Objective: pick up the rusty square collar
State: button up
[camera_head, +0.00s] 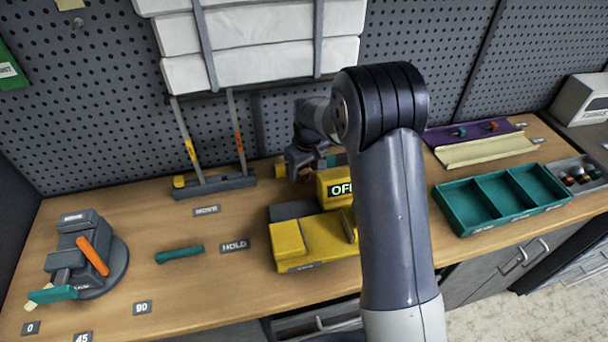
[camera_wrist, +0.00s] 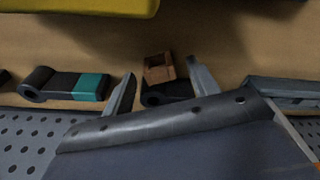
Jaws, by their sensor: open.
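The rusty square collar (camera_wrist: 158,68) is a small brown open block in the wrist view. It sits between the tips of my gripper (camera_wrist: 163,86), at or on the end of a dark rounded piece (camera_wrist: 168,93). My gripper's fingers are apart, one on each side; I cannot tell if either touches the collar. In the head view my gripper (camera_head: 304,168) is low over the back of the bench, behind the yellow machine. I cannot make out the collar there.
The yellow machine (camera_head: 305,245) with an OFF sign stands close in front of my gripper. A dark piece with a teal block (camera_wrist: 88,86) lies to the left in the wrist view. The pegboard (camera_head: 80,110) rises behind. A teal tray (camera_head: 470,215) is at right.

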jog(key=shift+c, duration=0.6)
jog(key=c, duration=1.1)
jog(key=shift+r, duration=0.15)
